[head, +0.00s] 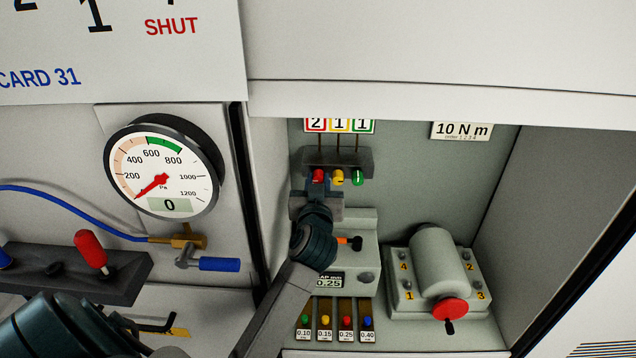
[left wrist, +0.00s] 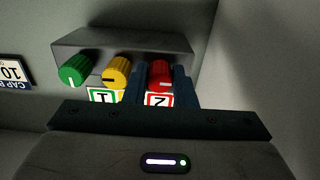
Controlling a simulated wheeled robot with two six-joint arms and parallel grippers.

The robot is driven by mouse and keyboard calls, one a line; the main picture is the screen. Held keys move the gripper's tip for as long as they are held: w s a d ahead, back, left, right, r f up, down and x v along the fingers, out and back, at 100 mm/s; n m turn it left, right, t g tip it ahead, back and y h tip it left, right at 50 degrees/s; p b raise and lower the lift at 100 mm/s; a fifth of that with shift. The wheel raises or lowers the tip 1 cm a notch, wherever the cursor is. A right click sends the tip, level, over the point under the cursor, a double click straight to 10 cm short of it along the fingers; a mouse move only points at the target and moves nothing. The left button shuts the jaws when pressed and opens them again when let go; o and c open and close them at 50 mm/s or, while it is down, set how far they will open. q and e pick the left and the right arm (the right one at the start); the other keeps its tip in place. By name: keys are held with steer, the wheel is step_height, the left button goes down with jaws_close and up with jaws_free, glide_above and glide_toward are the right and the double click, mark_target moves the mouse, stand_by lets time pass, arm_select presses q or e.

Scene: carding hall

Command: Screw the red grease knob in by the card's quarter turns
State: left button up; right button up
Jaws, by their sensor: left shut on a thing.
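The red grease knob (head: 318,176) is the leftmost of three on a grey block (head: 365,160) in the head view. It is at the right in the left wrist view (left wrist: 160,72), with a pale mark near its lower edge. My left gripper (head: 317,188) is shut on the red knob, a finger on each side in the left wrist view (left wrist: 163,86). The yellow knob (head: 338,178) and green knob (head: 358,178) stand beside it, untouched. The card plates (head: 339,125) above read 2, 1, 1 in red, yellow and green borders. My right gripper is not in view.
A grey motor with a red cap (head: 449,311) stands right. A dial gauge (head: 163,175) reading 0 and a red lever (head: 90,249) are left.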

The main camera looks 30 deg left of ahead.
arm_select(q)
steer(key=shift+f, duration=0.3)
steer(key=o, duration=0.7)
steer(key=shift+r, duration=0.15)
steer(key=shift+s+d, duration=0.1)
steer(key=shift+s, duration=0.05)
steer(key=b+v, duration=0.2)
steer(key=v, duration=0.8)
steer(key=shift+s+d+b, duration=0.2)
steer(key=shift+b, duration=0.15)
